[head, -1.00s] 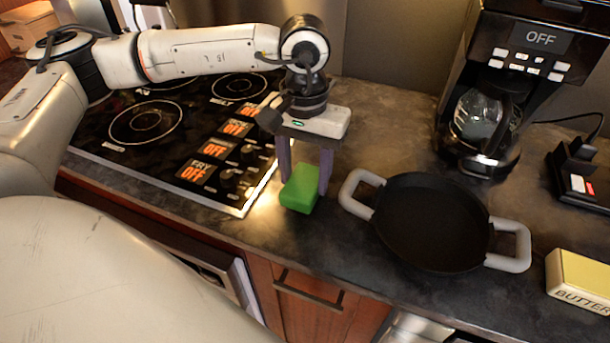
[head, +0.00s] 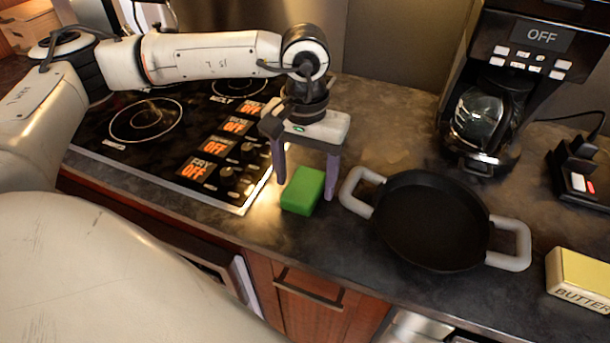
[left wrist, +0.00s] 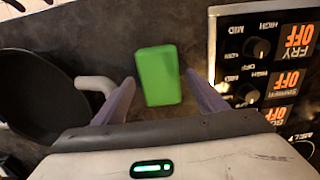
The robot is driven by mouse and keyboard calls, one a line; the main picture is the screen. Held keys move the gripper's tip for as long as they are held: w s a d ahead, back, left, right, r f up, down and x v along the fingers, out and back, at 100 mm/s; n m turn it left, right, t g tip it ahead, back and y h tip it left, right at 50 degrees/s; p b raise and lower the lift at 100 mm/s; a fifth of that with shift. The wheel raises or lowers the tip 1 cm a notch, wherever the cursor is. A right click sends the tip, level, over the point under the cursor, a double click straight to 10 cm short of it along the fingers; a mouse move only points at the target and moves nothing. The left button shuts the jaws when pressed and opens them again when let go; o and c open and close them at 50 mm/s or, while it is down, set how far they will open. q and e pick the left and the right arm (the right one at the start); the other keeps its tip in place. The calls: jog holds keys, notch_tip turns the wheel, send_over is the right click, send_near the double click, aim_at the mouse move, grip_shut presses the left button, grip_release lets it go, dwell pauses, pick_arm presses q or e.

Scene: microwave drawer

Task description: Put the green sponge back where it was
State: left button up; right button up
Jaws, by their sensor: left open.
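The green sponge (head: 303,190) lies on the dark countertop between the stove and the black pan. My left gripper (head: 304,190) is open above and around it, pointing down, with one finger on each side. In the left wrist view, the sponge (left wrist: 158,76) sits between the spread purple fingers of the gripper (left wrist: 165,92), with a gap on either side. My right gripper is not in view.
A black pan (head: 432,222) with grey handles is close on the right. The stove (head: 150,125) with knobs is on the left. A coffee maker (head: 500,110) stands at the back, and a butter box (head: 580,280) at the right. The counter's front edge is near.

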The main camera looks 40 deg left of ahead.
aim_at(305, 183)
pick_arm(q)
notch_tip(305, 183, up, 12)
jog(key=b, duration=0.1)
jog(key=shift+r, duration=0.15)
